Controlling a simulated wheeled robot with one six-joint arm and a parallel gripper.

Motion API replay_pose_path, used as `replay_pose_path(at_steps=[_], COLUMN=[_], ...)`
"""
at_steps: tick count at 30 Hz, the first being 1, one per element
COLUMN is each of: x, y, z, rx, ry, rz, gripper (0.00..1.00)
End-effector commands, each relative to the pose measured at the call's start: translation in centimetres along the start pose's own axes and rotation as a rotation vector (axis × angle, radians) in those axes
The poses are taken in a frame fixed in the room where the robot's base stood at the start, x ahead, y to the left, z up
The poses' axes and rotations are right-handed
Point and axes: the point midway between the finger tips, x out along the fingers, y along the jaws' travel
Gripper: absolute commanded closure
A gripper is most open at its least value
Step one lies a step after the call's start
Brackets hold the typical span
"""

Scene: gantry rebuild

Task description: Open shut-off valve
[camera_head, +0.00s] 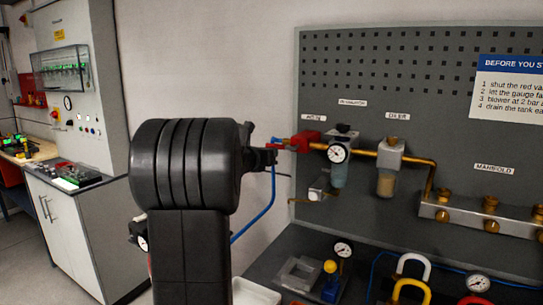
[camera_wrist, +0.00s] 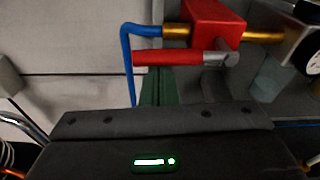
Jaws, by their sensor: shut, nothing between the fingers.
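The shut-off valve has a red block body (camera_head: 307,139) on a brass pipe at the left end of the grey panel; it also shows at the top of the wrist view (camera_wrist: 212,20). Its red lever (camera_wrist: 165,57) runs left from a metal hub (camera_wrist: 224,58), roughly in line with the pipe. My gripper (camera_head: 271,155) is at the valve's left, its dark jaws just below the lever end in the head view. In the wrist view the green fingers (camera_wrist: 157,88) are together just below the lever, with nothing between them. I cannot tell whether they touch it.
A blue hose (camera_head: 268,207) hangs from the pipe's left end. Padlocks (camera_head: 411,271) and gauges lie on the bench below. A white cabinet (camera_head: 85,225) stands left.

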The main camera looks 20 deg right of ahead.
Motion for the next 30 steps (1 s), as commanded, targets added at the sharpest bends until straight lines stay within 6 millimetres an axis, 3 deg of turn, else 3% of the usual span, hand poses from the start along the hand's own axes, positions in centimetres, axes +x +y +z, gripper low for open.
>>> replay_pose_path(at_steps=[20, 30], x=[0.0, 1.4], y=[0.0, -0.5], z=[-0.1, -4.4], rx=[-0.002, -0.003], ry=[0.001, 0.001], rz=[0.0, 0.003], gripper=[1.0, 1.0])
